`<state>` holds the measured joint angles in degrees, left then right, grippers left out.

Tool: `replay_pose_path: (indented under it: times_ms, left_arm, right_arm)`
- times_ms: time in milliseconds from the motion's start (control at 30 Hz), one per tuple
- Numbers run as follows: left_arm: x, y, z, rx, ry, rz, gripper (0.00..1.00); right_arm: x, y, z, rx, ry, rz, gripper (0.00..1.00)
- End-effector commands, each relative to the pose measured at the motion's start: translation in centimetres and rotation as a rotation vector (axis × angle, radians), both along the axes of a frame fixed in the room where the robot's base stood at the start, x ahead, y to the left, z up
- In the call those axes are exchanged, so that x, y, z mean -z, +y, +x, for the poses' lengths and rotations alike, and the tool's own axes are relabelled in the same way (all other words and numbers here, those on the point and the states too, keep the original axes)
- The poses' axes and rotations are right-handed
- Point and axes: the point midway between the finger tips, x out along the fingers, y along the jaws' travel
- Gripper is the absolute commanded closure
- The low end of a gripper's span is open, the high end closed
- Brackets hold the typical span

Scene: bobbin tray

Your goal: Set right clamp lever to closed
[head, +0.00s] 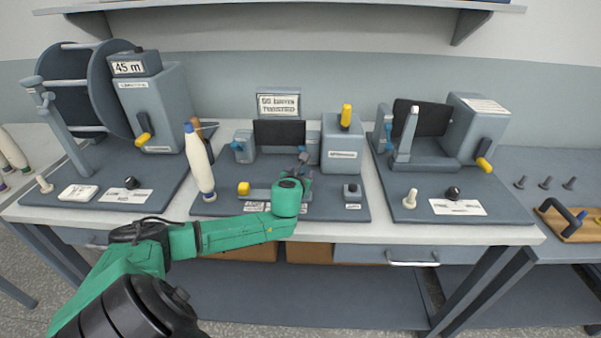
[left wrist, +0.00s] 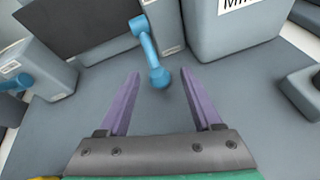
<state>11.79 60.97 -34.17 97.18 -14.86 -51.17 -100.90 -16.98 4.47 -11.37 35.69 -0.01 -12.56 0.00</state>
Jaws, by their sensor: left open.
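The right clamp lever (left wrist: 149,45) is a light blue arm with a rounded knob, beside the dark panel of the middle station. In the left wrist view its knob end points down towards me, between the two purple fingers. My left gripper (left wrist: 160,75) is open around the space at the knob, with a gap on each side and no visible contact. In the head view my left gripper (head: 303,165) is in front of the dark panel (head: 279,133), and the lever there is small and partly hidden. A second blue clamp (head: 238,146) is on the panel's left.
A grey box (head: 342,145) with a raised yellow handle (head: 346,115) stands just right of the lever. A white bobbin cone (head: 198,162) stands to the left. Other stations flank the middle one, including a right one with a yellow handle (head: 484,163).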

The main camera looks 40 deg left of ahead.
Motion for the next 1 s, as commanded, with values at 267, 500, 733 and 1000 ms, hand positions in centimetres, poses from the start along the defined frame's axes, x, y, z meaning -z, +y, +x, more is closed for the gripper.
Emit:
replay_pose_path:
  times_ms: [267, 500, 733, 1000]
  left_arm:
    - [-0.01, 0.01, -0.04, -0.001, 0.000, 0.000, 1.00]
    - [-0.01, 0.01, -0.05, -0.001, 0.000, 0.000, 1.00]
    - [-0.01, -0.01, -0.05, -0.001, 0.000, 0.000, 1.00]
    - [0.00, -0.01, -0.06, 0.000, 0.000, -0.001, 1.00]
  right_arm:
    - [0.06, 0.35, -0.37, -0.002, 0.006, 0.005, 0.50]
    - [0.06, 0.17, -0.43, -0.002, 0.008, 0.002, 0.50]
    - [0.04, -0.13, -0.47, -0.003, 0.009, -0.002, 0.50]
    - [0.03, -0.27, -0.49, -0.003, 0.009, -0.004, 0.50]
